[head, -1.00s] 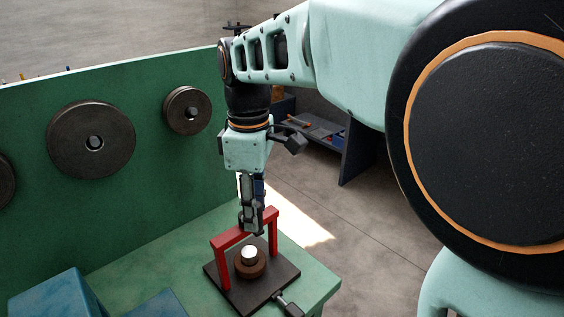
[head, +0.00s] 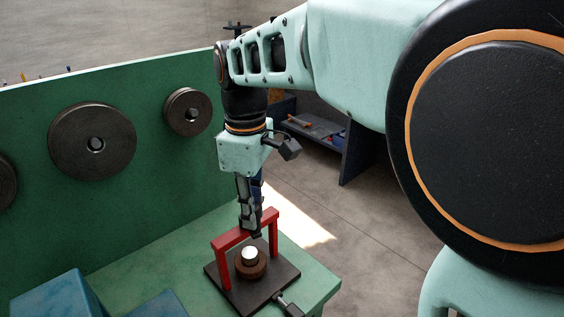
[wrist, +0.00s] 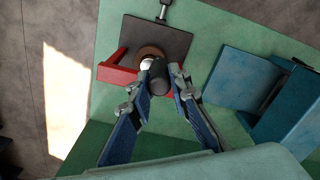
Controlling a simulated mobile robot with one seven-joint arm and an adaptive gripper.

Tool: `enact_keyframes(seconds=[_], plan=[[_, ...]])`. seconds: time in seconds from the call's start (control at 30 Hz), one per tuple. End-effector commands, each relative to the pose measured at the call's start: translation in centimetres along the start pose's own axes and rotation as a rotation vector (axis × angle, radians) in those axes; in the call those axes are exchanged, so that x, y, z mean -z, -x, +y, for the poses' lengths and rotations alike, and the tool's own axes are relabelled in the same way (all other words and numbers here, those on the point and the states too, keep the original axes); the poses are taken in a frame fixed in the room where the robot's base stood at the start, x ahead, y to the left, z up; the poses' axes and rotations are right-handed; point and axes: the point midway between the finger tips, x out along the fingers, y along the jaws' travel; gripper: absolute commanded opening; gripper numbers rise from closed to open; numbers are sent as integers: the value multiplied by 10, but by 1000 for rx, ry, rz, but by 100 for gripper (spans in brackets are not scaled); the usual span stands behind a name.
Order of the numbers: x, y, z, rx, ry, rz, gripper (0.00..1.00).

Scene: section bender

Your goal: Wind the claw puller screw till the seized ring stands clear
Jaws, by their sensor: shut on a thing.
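The red claw puller (head: 224,266) stands as an arch on a dark plate (head: 280,265) on the green bench. Its red bar also shows in the wrist view (wrist: 113,74). The brown seized ring (head: 249,270) sits around a bright metal shaft end (head: 250,253); part of the ring shows in the wrist view (wrist: 151,51). My gripper (head: 254,233) points down at the top bar of the puller. In the wrist view my gripper (wrist: 160,88) has its fingers shut on a dark round screw head (wrist: 158,77), which partly covers the shaft. The screw's lower end is hidden.
A green upright panel (head: 30,140) with dark discs (head: 92,140) stands to the left. Blue blocks (head: 60,297) lie at the bench's front left. A small clamp handle (head: 288,306) sticks out from the plate. Open floor lies to the right.

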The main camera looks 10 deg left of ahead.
Motion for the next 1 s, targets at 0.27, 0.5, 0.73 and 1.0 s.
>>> enact_keyframes(seconds=[0.27, 0.5, 0.73, 1.0], plan=[[9, 3, -7, 0, -234, 1, 0], [20, 3, -11, 1, -462, 0, 0], [31, 3, -12, 0, -680, 2, 0], [44, 3, -12, 0, -936, 3, 0]])
